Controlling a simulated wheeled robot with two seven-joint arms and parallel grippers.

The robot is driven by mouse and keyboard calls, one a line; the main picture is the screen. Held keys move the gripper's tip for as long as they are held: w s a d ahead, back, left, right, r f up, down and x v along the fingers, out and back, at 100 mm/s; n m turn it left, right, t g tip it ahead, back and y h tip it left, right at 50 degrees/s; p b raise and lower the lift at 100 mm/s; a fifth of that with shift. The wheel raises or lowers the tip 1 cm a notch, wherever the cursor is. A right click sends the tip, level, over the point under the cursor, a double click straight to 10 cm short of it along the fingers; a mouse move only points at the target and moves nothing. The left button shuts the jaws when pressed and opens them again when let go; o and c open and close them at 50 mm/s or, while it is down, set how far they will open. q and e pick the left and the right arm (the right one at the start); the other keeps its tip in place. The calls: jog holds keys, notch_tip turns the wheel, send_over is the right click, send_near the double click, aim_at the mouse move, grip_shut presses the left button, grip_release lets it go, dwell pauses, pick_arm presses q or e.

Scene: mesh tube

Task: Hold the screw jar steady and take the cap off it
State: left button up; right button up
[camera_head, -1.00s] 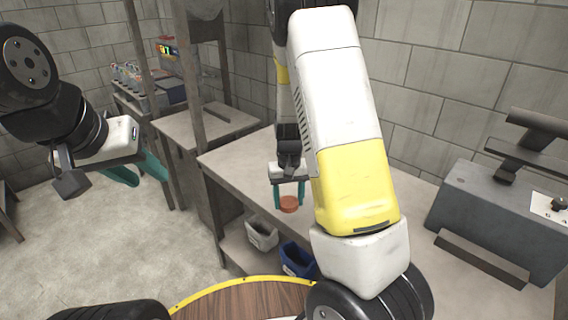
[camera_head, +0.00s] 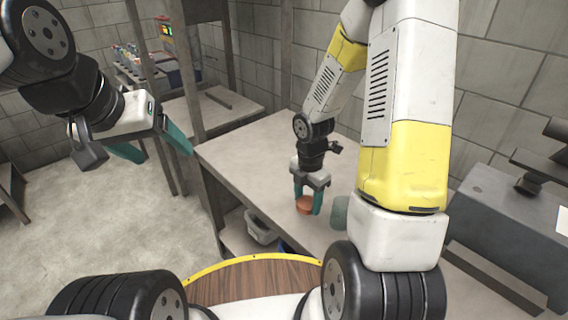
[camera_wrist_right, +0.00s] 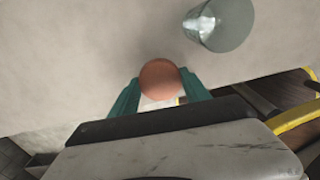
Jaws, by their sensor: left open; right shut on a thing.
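The orange-brown cap (camera_head: 304,204) is between the teal fingers of my right gripper (camera_head: 308,209), which is shut on it. The cap also shows between the fingers in the right wrist view (camera_wrist_right: 160,79). The grey-green jar (camera_head: 340,211) is just right of the right gripper, apart from the cap and partly hidden by my right arm. In the right wrist view the jar (camera_wrist_right: 228,28) is at the top right, with a pale, shiny patch at its left end. My left gripper (camera_head: 164,155) is open and empty at the left, far from the jar.
The grey worktable (camera_head: 250,155) has clear room left of the cap. A grey bin (camera_head: 262,228) sits on the shelf below. A dark machine (camera_head: 500,225) stands at the right.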

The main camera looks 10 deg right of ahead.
jog(key=shift+n, duration=0.4)
jog(key=shift+w, duration=0.25)
send_over(291, 184)
jog(key=shift+s+f, duration=0.15)
jog(key=shift+f, duration=2.3)
jog(key=shift+f, duration=0.15)
jog(key=o, duration=1.6)
jog(key=shift+c, duration=0.2)
